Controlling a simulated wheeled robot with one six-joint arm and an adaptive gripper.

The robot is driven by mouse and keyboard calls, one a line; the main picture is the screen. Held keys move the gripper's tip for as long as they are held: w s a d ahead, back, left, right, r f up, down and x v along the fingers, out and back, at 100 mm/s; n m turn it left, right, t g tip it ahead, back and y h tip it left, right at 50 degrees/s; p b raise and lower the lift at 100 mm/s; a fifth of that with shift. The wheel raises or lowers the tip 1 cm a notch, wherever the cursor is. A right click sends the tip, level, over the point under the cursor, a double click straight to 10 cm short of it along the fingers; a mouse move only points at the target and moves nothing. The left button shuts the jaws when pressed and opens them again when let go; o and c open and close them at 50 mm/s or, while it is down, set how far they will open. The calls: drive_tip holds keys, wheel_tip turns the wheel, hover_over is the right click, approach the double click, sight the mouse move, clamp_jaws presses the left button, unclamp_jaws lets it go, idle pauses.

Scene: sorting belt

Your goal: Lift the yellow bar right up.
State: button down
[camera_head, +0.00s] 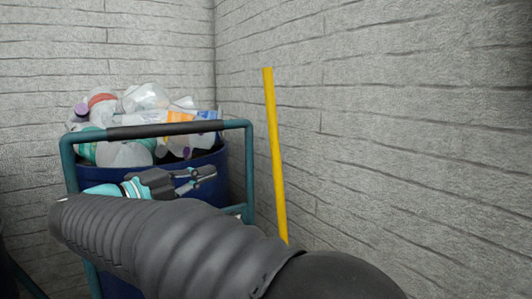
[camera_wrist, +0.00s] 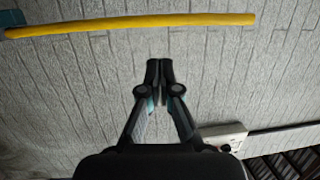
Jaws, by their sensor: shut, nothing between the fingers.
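The yellow bar (camera_head: 275,155) is long and thin. In the head view it stands nearly upright, tilted slightly, in front of the right brick wall; its lower end is hidden behind my arm. In the wrist view the yellow bar (camera_wrist: 140,22) runs across the top of the picture, beyond the fingertips. My gripper (camera_wrist: 159,66) is shut with its fingers together and holds nothing. It is apart from the bar. In the head view my gripper (camera_head: 206,173) is left of the bar, in front of the blue bin.
A blue bin (camera_head: 215,160) full of plastic bottles stands in the corner, with a teal trolley frame (camera_head: 249,165) around its front. Grey brick walls (camera_head: 410,120) close off the back and right. A white box (camera_wrist: 225,137) shows at the lower right of the wrist view.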

sight(272, 150)
drive_tip(key=x, duration=1.7)
drive_tip(key=shift+f+p, duration=0.1)
drive_tip(key=shift+p, duration=0.25)
